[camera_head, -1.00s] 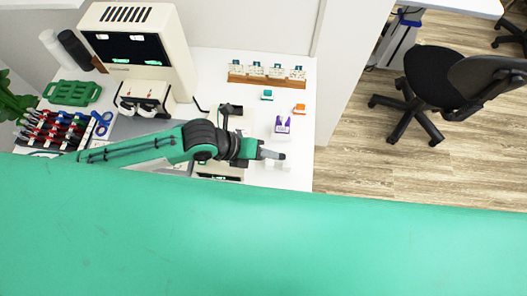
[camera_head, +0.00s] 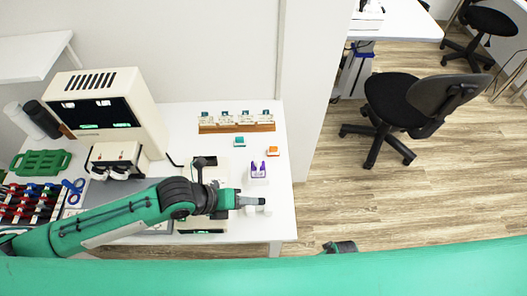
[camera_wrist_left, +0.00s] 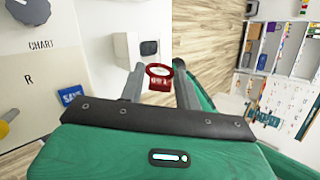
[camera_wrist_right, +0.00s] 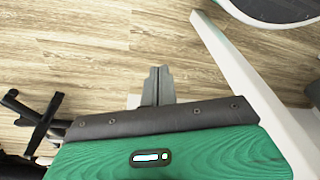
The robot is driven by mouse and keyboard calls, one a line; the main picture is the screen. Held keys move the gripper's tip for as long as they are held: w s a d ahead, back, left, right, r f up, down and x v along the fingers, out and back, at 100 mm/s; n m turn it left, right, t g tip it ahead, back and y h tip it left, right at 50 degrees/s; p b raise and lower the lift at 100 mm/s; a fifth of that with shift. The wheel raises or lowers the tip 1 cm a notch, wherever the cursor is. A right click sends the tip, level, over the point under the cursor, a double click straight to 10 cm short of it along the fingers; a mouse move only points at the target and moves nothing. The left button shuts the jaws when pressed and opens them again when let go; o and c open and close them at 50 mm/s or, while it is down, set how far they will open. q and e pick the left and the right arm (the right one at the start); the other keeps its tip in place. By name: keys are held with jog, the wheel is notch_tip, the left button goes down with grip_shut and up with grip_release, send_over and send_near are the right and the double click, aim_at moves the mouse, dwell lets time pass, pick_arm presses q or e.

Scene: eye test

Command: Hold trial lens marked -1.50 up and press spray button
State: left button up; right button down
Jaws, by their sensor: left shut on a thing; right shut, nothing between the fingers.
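My left gripper (camera_head: 254,201) hangs over the right front part of the white table in the head view. In the left wrist view its two fingers (camera_wrist_left: 158,84) are shut on a trial lens (camera_wrist_left: 159,82) with a red ring and a red tab. The tab has small white marks that I cannot read. My right gripper (camera_wrist_right: 158,85) is shut and empty above the wooden floor in the right wrist view.
A cream machine (camera_head: 105,110) and a rack of coloured lenses (camera_head: 30,203) stand at the left of the table. A wooden holder (camera_head: 237,127), a teal block (camera_head: 239,141), an orange block (camera_head: 273,151) and a purple item (camera_head: 258,168) are behind my left gripper. A black chair (camera_head: 415,105) stands right.

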jog(key=w+a+r+n+y, duration=0.2)
jog(key=w+a+r+n, duration=0.15)
jog(key=w+r, duration=0.6)
jog(key=w+a+r+n+y, duration=0.15)
jog(key=w+a+r, duration=0.4)
jog(key=r, duration=0.75)
jog(key=w+a+r+n+y, duration=0.1)
jog(key=a+r+n, duration=0.1)
jog(key=r, duration=1)
jog(key=w+a+r+n+g+y, duration=0.1)
jog(key=a+r+n+y, duration=0.1)
jog(key=r, duration=1)
jog(key=w+a+r+n+y, duration=0.1)
jog(key=a+r+n, duration=0.2)
jog(key=r, duration=0.8)
jog(key=shift+w+a+r+n+g, duration=0.2)
jog(key=shift+w+r+n+g, duration=0.2)
jog(key=shift+n, duration=0.3)
send_over(258, 164)
jog(key=w+d, duration=0.2)
notch_tip(258, 164, down, 7)
jog(key=f, duration=0.3)
jog(key=shift+s+a+f, duration=0.1)
jog(key=shift+s+a, duration=0.05)
jog(key=shift+s, duration=0.05)
jog(key=shift+f, duration=0.45)
